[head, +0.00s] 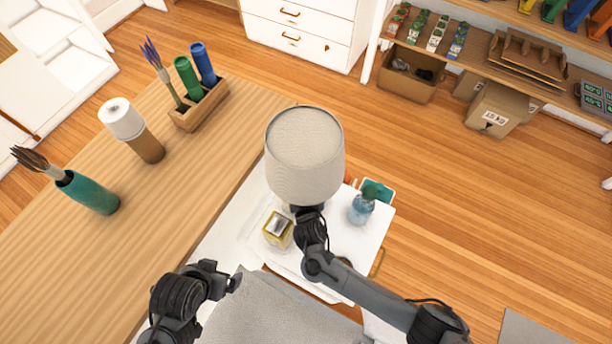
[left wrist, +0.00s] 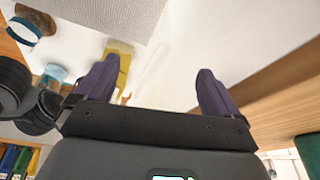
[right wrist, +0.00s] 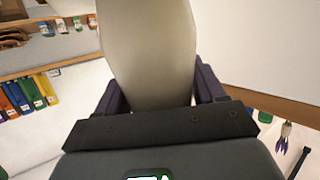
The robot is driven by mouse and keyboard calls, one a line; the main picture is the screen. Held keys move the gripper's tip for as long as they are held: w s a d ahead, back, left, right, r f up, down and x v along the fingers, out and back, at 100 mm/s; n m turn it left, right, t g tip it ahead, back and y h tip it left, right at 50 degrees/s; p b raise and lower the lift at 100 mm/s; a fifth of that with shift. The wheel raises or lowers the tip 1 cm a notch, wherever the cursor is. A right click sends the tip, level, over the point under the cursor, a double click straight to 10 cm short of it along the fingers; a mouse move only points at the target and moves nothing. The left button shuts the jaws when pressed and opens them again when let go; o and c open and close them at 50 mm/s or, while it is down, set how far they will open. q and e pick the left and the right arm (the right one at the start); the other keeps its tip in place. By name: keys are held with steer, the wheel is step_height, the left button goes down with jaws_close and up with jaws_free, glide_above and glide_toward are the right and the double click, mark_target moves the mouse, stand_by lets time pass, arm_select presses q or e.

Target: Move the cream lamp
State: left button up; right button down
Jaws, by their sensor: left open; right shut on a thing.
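The cream lamp (head: 305,155) has a wide, light shade and stands out over the white table in the head view. My right gripper (head: 309,212) is below the shade, shut on the lamp. In the right wrist view the lamp's pale body (right wrist: 150,50) fills the space between the two fingers. The lamp's foot is hidden, so I cannot tell whether it touches the table. My left gripper (head: 235,283) is open and empty near the table's left side, apart from the lamp. Its spread fingers also show in the left wrist view (left wrist: 153,90).
The white table (head: 345,240) holds a yellow box (head: 278,230) and a blue bottle (head: 361,208) close to my right gripper. A wooden table (head: 190,165) on the left carries a teal brush cup (head: 88,192), a white-topped brown cylinder (head: 148,147) and a wooden holder (head: 200,108).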

stand_by(0.3)
jaws_free()
steer(key=shift+s, duration=0.1)
steer(key=p+v, duration=0.1)
steer(key=v, duration=0.9)
steer(key=shift+s+r, duration=0.15)
steer(key=shift+s, duration=0.2)
